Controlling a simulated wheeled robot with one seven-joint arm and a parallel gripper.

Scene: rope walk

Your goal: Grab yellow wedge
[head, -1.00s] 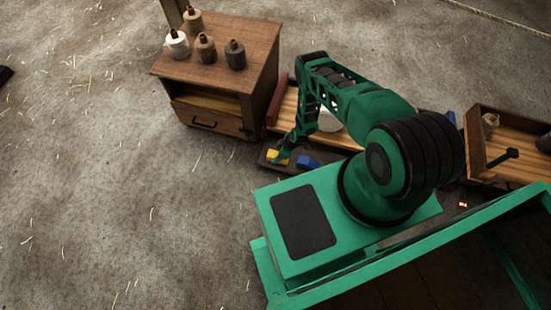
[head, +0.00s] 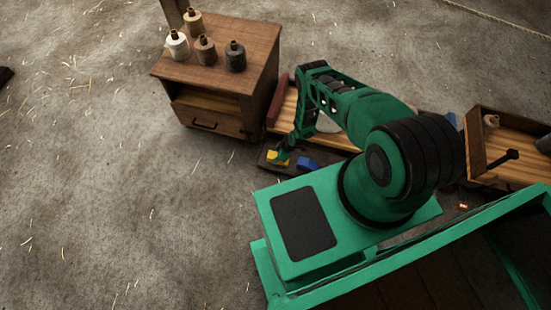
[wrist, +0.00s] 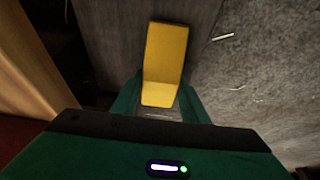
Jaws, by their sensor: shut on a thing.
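The yellow wedge (head: 278,156) is at the left end of a dark low tray or board (head: 306,168). In the wrist view the yellow wedge (wrist: 165,58) stands out bright in the middle, with its lower end between the fingers. My gripper (head: 284,147) comes down on it from above and is shut on it; in the wrist view my gripper (wrist: 158,98) has one green finger on each side. I cannot tell whether the wedge is clear of the surface below.
A blue block (head: 308,163) lies just right of the wedge. A wooden cabinet (head: 258,85) with several bobbin-like bottles (head: 235,56) on top stands behind to the left. A wooden drawer or box (head: 476,145) is at the right.

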